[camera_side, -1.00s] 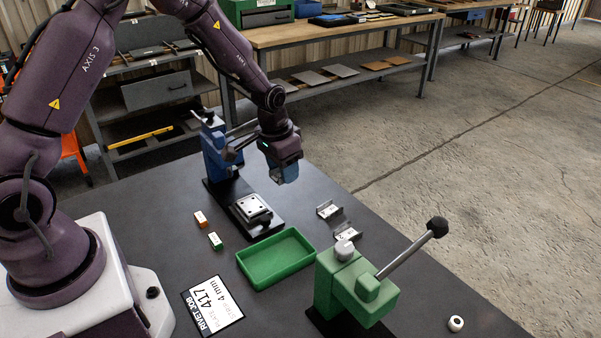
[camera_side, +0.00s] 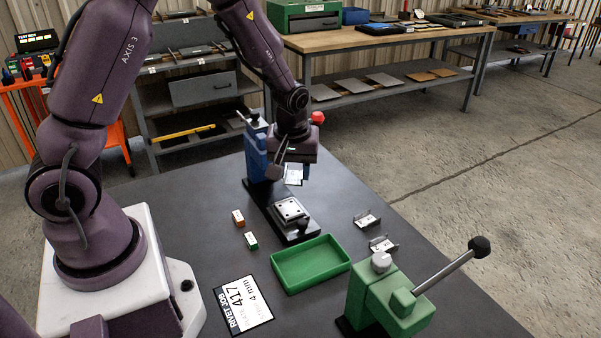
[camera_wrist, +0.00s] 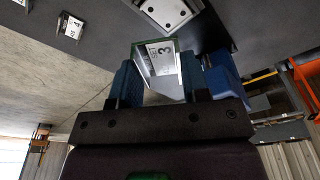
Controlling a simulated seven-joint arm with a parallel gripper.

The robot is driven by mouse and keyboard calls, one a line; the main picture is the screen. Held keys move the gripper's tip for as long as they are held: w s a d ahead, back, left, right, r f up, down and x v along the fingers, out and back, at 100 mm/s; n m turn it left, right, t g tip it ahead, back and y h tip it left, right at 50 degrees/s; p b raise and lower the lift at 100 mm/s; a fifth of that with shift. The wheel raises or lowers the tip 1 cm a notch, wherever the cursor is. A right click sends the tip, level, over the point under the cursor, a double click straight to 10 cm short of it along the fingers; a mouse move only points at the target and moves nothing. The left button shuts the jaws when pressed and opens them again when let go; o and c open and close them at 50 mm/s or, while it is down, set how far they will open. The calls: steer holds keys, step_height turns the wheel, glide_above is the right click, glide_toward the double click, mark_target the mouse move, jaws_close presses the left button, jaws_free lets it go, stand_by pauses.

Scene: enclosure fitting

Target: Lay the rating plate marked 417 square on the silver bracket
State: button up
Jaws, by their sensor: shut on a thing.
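My gripper (camera_wrist: 158,64) has blue fingers, shut on a silver piece (camera_wrist: 163,57). The piece has a white label that seems to show a 3, and a green edge. In the side view it is a pale piece (camera_side: 293,175) hanging below the gripper, above the table and behind the fixture. A silver plate with holes (camera_side: 290,209) sits on the black fixture; it also shows in the wrist view (camera_wrist: 166,11). A white job card (camera_side: 243,304) reads 417 and lies flat. Two small silver labelled brackets (camera_side: 367,220) (camera_side: 382,244) lie at the right. I cannot read 417 on any plate.
A blue press (camera_side: 257,152) stands behind the fixture, close to my gripper. A green tray (camera_side: 311,279) lies in front, beside a green lever press (camera_side: 390,300). Small orange (camera_side: 238,217) and green (camera_side: 251,241) boxes stand left of the fixture. The table between is clear.

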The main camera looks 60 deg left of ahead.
steer(key=n, duration=0.2)
steer(key=a+n, duration=0.1)
steer(key=n, duration=0.1)
steer(key=shift+s+r+g, duration=0.15)
steer(key=shift+g, duration=0.15)
steer(key=n, duration=0.2)
steer(key=shift+s+a+n, duration=0.1)
steer(key=shift+s+n, duration=0.05)
steer(key=shift+n, duration=0.25)
glide_above(289, 208)
steer(key=shift+f, duration=2.9)
steer(key=shift+f, duration=1.6)
steer(key=o, duration=1)
steer(key=shift+o, duration=0.2)
steer(key=r, duration=0.4)
steer(key=d+r, duration=0.1)
steer(key=r, duration=0.3)
steer(key=d+r, duration=0.1)
steer(key=r, duration=0.3)
steer(key=shift+d+r, duration=0.15)
steer(key=shift+r, duration=0.25)
